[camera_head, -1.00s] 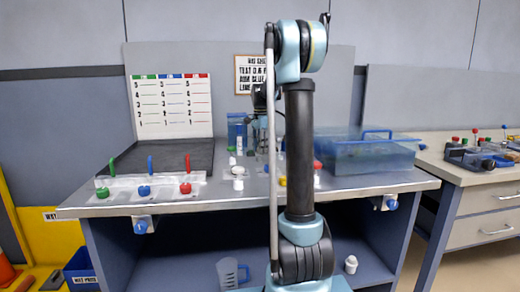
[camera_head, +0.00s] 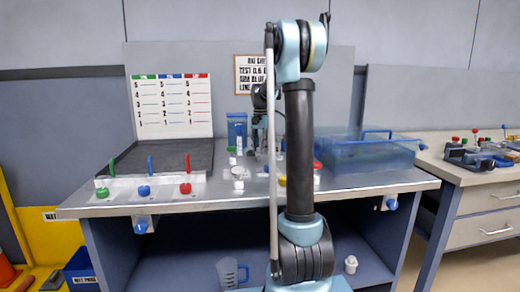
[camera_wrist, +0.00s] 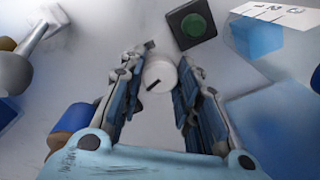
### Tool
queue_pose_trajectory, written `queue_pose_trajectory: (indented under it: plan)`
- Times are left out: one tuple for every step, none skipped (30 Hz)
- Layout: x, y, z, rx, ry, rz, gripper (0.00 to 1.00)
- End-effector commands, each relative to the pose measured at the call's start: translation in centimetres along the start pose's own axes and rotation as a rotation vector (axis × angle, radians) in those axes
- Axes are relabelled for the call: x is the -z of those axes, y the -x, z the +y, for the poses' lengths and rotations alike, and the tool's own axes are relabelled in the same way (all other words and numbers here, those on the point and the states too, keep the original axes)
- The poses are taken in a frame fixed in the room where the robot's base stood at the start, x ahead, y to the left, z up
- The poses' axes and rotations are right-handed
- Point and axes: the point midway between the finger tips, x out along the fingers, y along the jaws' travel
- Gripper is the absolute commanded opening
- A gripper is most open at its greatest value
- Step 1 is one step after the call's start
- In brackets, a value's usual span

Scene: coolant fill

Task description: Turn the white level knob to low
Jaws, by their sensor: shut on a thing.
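The white level knob (camera_wrist: 160,74) is round, with a dark pointer mark that slants toward the lower left in the wrist view. My gripper (camera_wrist: 160,70) has its two fingers on either side of the knob and is shut on it. In the head view, a small white piece (camera_head: 238,172) sits on the bench just left of my arm; I cannot tell surely that it is the same knob. The knob's level marks cannot be read.
A green button in a black housing (camera_wrist: 193,25) sits close beyond the right finger. A numbered card (camera_wrist: 278,12) and blue clear containers (camera_wrist: 256,40) lie to the right. In the head view, a large blue tank (camera_head: 365,155) stands right of my arm and coloured valves (camera_head: 144,190) stand left.

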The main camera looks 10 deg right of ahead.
Motion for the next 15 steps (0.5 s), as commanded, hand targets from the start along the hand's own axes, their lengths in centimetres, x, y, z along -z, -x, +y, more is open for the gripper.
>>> queue_pose_trajectory:
  plan:
    - [0.17,0.06,-0.13,0.003,0.000,0.003,0.06]
    - [0.17,0.06,-0.13,0.003,0.000,0.004,0.06]
    - [0.17,0.06,-0.13,0.003,0.000,0.004,0.06]
    - [0.18,0.06,-0.13,0.003,0.000,0.004,0.06]
    - [0.18,0.06,-0.13,0.003,-0.001,0.004,0.06]
    - [0.18,0.06,-0.12,0.003,-0.001,0.004,0.06]
    - [0.18,0.06,-0.12,0.003,-0.001,0.004,0.06]
    - [0.19,0.06,-0.12,0.003,-0.001,0.004,0.32]
    - [0.18,0.06,-0.11,0.002,-0.001,0.003,0.41]
    - [0.17,0.06,-0.11,0.002,-0.001,0.003,0.48]
    - [0.15,0.06,-0.10,0.002,-0.001,0.003,0.51]
    - [0.14,0.05,-0.08,0.002,-0.001,0.003,0.51]
    - [0.13,0.05,-0.07,0.002,-0.001,0.003,0.51]
    - [0.12,0.05,-0.06,0.001,-0.001,0.002,0.51]
    - [0.11,0.04,-0.05,0.001,-0.001,0.002,0.51]
